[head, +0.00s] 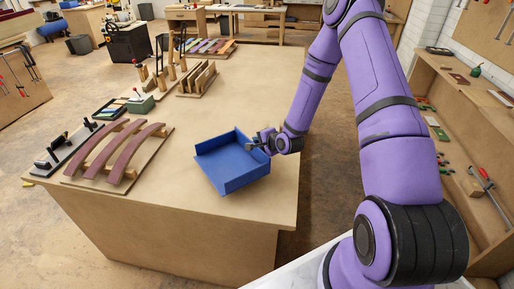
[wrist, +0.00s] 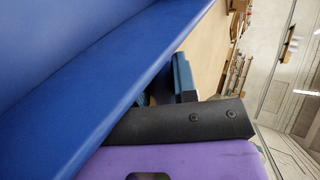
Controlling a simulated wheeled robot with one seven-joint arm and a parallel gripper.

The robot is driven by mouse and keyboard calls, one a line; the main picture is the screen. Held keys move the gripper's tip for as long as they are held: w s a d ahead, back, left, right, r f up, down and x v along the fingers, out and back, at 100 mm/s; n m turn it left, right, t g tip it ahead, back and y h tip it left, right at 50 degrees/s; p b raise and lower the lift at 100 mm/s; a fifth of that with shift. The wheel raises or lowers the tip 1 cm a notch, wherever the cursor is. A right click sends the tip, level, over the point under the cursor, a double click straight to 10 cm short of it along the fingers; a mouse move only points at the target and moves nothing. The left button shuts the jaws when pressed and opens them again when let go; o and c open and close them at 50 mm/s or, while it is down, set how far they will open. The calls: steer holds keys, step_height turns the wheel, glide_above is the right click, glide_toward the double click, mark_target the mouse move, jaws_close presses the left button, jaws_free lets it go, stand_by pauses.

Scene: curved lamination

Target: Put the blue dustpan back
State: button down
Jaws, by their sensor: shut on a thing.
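The blue dustpan (head: 228,166) is at the right part of the big wooden table, with its flat pan facing up and slightly tilted. I cannot tell whether it touches the table top. My gripper (head: 262,145) is at its right side, shut on the dustpan. In the wrist view the dustpan (wrist: 75,75) fills the left side, close to the camera. A finger of my gripper (wrist: 185,80) shows beside it, and the exact grip point is hidden.
The wooden table (head: 190,215) has free room in front of and left of the dustpan. Curved dark-red strips on a form (head: 122,150) lie at the left. Wooden racks (head: 197,80) and a green box (head: 140,103) stand farther back. A shelf unit (head: 470,150) is at the right.

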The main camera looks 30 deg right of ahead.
mark_target(244, 151)
steer(key=shift+w+f, duration=0.25)
steer(key=shift+w, duration=0.5)
steer(key=shift+f, duration=1.65)
steer(key=c, duration=0.9)
jaws_free()
